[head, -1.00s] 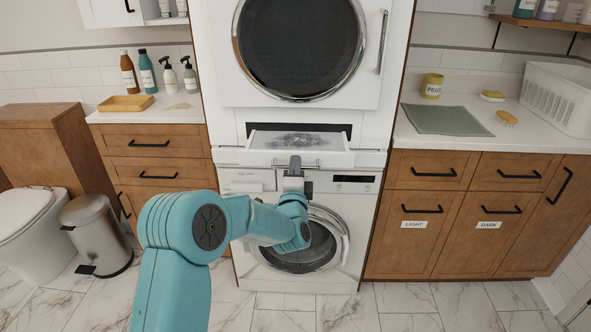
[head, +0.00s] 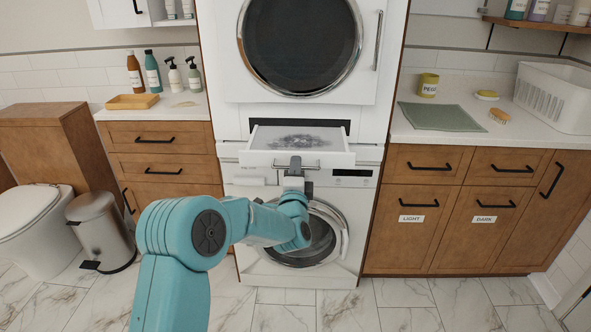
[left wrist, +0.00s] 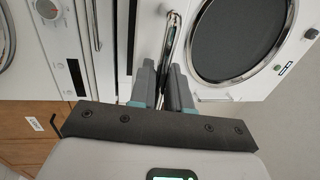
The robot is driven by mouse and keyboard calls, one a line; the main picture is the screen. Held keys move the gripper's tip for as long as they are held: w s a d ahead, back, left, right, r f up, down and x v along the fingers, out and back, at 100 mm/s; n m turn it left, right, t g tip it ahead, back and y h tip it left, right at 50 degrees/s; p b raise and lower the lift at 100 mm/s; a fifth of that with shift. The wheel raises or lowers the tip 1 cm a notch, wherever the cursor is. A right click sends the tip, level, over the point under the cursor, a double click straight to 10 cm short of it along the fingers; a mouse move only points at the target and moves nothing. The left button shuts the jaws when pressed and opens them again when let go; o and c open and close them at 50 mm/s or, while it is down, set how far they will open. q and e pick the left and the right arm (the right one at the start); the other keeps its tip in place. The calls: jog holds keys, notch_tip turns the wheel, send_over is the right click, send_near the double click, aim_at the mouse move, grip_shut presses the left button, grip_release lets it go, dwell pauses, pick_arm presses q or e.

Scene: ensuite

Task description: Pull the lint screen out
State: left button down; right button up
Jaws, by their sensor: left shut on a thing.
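The lint screen (head: 299,141) is a white drawer-like tray with a grey patch of lint on top. It sticks partway out of a dark slot between the dryer above and the washer below. My left gripper (head: 295,168) is at the middle of its front, shut on the bar handle (head: 312,164). In the left wrist view the two grey fingers (left wrist: 161,88) close on either side of the shiny handle bar (left wrist: 169,45). The fingertips are partly hidden by the wrist in the head view. My right gripper is not in view.
The dryer (head: 225,60) has a round dark door, and the washer (head: 345,190) stands below the tray. Wooden cabinets with counters flank them. A bin (head: 100,230) and toilet (head: 35,230) stand at the left. The marble floor (head: 400,300) in front is clear.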

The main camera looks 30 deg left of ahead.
pick_arm(q)
jog(key=c, duration=1.3)
grip_release()
jog(key=shift+w, duration=0.1)
jog(key=shift+c, duration=0.2)
jog(key=b+v, duration=0.1)
jog(key=v, duration=1.5)
jog(key=shift+d, duration=0.15)
